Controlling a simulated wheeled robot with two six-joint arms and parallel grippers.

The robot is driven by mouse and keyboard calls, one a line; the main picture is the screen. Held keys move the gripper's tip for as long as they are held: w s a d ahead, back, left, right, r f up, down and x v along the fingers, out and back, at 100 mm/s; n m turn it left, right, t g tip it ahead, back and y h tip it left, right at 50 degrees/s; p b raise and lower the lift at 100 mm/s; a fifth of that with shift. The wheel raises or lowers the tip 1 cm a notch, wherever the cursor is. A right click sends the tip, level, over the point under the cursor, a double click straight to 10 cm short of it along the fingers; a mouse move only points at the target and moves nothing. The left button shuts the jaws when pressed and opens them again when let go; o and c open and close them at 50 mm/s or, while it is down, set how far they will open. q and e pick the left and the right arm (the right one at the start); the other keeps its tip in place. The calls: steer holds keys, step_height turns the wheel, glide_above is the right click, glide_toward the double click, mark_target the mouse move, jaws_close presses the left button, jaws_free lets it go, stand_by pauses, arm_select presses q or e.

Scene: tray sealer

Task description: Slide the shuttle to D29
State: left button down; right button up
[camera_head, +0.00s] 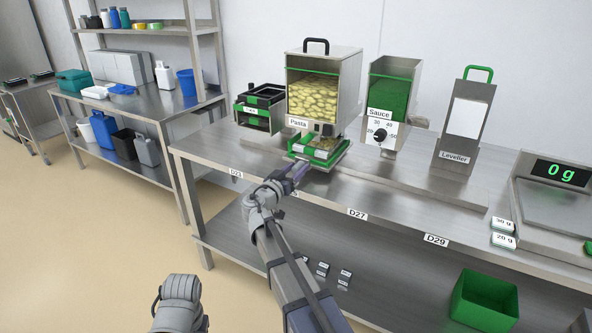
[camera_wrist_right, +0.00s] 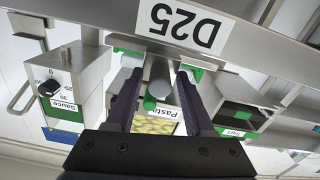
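The shuttle (camera_head: 334,161), a green-framed carriage, sits on the rail under the pasta dispenser (camera_head: 325,90), near the D25 label (camera_wrist_right: 180,25). In the head view my right arm partly covers that label. A tray with green edges (camera_head: 313,152) is on the shuttle. My right gripper (camera_head: 300,170) is at the shuttle's front. In the right wrist view its fingers (camera_wrist_right: 158,85) stand open on both sides of a grey round handle (camera_wrist_right: 159,75), with gaps showing. The D29 label (camera_head: 436,240) is on the table's front edge, farther right. My left gripper is not in view.
The rail (camera_head: 420,192) runs right past the sauce dispenser (camera_head: 393,100) and the leveller (camera_head: 466,125). It looks clear there. A black tray stack (camera_head: 258,110) stands left of the pasta dispenser.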

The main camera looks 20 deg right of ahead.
jaws_close()
stand_by(1.1)
